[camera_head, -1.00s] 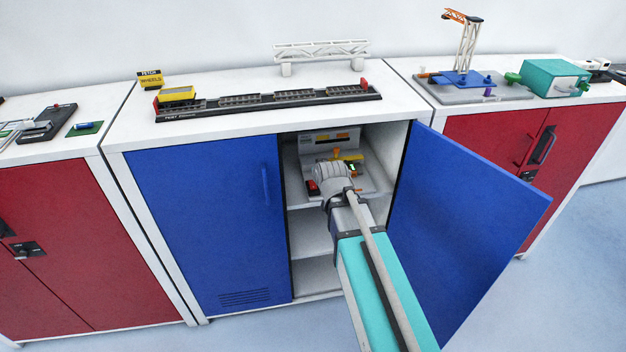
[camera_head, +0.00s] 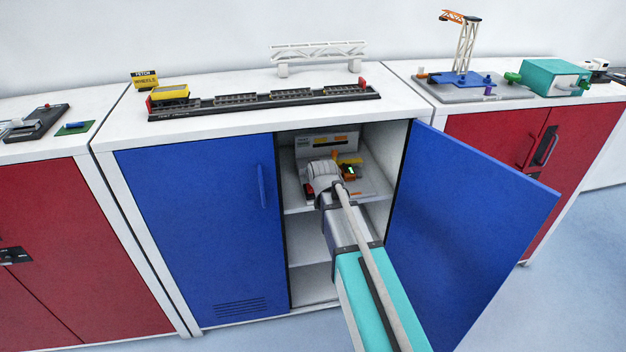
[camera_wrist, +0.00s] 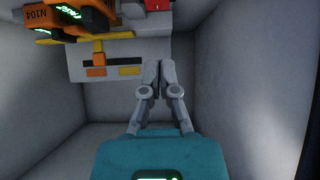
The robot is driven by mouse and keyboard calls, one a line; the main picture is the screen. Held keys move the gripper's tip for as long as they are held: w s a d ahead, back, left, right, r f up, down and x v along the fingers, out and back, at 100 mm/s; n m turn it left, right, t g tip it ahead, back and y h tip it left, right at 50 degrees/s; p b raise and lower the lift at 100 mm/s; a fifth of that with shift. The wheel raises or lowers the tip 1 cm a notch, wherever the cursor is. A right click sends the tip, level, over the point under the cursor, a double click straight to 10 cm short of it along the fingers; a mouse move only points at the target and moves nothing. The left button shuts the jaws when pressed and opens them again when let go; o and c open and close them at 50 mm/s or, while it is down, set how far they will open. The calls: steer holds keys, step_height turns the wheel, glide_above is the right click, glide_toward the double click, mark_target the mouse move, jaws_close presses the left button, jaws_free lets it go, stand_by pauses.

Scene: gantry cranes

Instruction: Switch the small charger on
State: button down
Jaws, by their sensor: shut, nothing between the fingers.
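Orange-and-black units with green lit displays, one marked N104 (camera_wrist: 35,16), show upside down at the top left of the wrist view. One such unit (camera_head: 350,172) stands on the cabinet's upper shelf in the head view. I cannot tell for sure which one is the small charger, and no switch can be made out. My gripper (camera_wrist: 160,66) is shut and empty, with its fingertips beside the light panel that carries orange and black strips (camera_wrist: 112,71). In the head view my wrist hides the fingers.
The shelf is inside a cabinet with a closed blue left door (camera_head: 205,225) and an open blue right door (camera_head: 465,225). The cabinet's side walls (camera_wrist: 215,60) are close around my gripper. A red item (camera_head: 309,189) sits left of my wrist. The lower shelves look empty.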

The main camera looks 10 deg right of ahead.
mark_target(309, 187)
steer(key=shift+b+x, duration=0.3)
steer(key=shift+x, duration=0.6)
steer(key=shift+w+f+b, duration=0.2)
steer(key=shift+f+b, duration=1.65)
steer(key=shift+f, duration=0.05)
steer(key=shift+a, duration=0.25)
